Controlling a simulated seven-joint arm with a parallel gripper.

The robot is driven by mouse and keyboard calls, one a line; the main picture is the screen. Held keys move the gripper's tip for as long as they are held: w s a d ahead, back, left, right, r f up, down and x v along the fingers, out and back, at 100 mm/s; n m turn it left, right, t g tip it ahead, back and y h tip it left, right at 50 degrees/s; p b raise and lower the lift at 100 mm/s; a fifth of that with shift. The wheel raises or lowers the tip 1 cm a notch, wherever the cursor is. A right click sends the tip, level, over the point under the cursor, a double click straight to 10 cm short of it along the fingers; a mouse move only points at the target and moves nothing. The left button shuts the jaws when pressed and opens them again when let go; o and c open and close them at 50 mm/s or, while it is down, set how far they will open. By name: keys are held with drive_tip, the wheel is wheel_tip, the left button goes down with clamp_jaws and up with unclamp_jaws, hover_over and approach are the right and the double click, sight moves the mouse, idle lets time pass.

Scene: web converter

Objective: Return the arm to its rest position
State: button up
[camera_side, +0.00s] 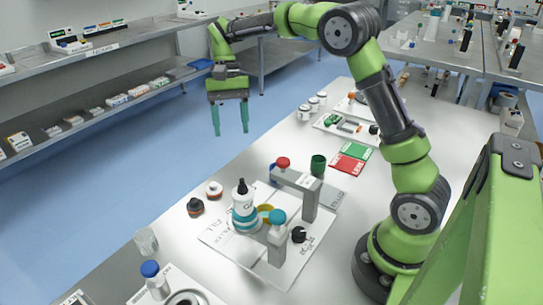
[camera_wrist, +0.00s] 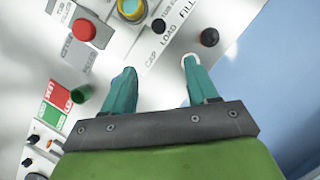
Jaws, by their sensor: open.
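My gripper (camera_side: 230,118) hangs beyond the far edge of the white table, high over the blue floor, with its teal fingers pointing down. It is open, with a clear gap and nothing between the fingers. In the wrist view the two teal fingertips (camera_wrist: 158,75) stand apart above the table. My arm reaches up from its base on the right and over to the left.
A white board (camera_side: 290,265) on the table holds grey stands with a red knob and a teal knob, and a white-and-teal bottle (camera_side: 244,212). Green and red cards (camera_side: 356,150), a green cup (camera_side: 318,165) and a tray (camera_side: 345,127) lie behind. Shelves (camera_side: 110,110) line the left wall.

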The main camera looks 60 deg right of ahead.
drive_tip(key=s+a+r+n+t, duration=0.1)
drive_tip(key=s+t, duration=0.2)
drive_tip(key=s, duration=0.3)
drive_tip(key=s+a+r+n+t, duration=0.2)
drive_tip(key=s+t, duration=0.1)
drive_tip(key=s, duration=0.4)
drive_tip(key=s+a+r+n+t+h, duration=0.1)
drive_tip(key=s+t, duration=0.3)
drive_tip(key=s, duration=0.2)
drive_tip(key=shift+s+a+r+n, duration=0.3)
drive_tip(key=shift+a+n, duration=0.05)
drive_tip(key=shift+n, duration=0.05)
